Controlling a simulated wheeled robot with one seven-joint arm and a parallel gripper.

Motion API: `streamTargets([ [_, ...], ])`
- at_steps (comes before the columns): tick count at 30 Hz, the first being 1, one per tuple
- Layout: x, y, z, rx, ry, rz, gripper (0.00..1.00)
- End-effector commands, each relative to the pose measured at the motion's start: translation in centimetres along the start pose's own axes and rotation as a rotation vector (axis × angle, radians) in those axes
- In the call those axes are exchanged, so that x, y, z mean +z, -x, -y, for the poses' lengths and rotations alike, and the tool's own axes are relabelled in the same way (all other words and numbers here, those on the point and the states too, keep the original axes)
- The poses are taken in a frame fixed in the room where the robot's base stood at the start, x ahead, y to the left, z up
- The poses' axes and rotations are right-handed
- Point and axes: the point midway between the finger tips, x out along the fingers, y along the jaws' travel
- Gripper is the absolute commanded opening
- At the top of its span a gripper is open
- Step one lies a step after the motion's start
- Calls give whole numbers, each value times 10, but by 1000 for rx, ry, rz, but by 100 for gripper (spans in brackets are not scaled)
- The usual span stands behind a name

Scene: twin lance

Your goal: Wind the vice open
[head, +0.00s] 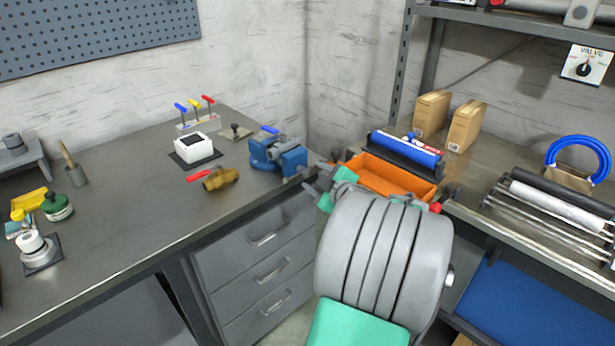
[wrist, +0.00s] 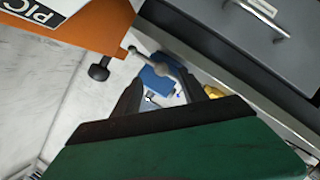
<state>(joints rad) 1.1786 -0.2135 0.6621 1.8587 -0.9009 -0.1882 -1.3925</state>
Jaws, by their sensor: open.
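The blue vice (head: 278,153) stands at the right front corner of the left workbench. In the wrist view the vice (wrist: 155,79) shows beyond my fingers, with a grey ball-ended rod (wrist: 150,56) in front of it and a dark knob (wrist: 98,72) to the left of the rod. My gripper (wrist: 160,80) is open and points towards the vice. The vice and part of the rod appear between its fingertips; I cannot tell whether they touch the rod. In the head view my arm hides most of the gripper.
An orange bin (head: 388,182) is close beside my arm. A blue roller (head: 408,147) lies behind it. A brass valve (head: 218,179) with a red lever and a white block (head: 193,150) sit left of the vice. The bench middle is clear.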

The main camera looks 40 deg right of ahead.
Motion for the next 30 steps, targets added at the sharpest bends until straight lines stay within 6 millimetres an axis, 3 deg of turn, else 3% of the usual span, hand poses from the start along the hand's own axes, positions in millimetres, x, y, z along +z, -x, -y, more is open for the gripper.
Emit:
streamTargets([
  [7, -1, -44, 1, -4, -2, 0, 50],
  [17, 0, -51, 0, -1, -2, 2, 50],
  [30, 0, -51, -1, 0, -2, 2, 14],
])
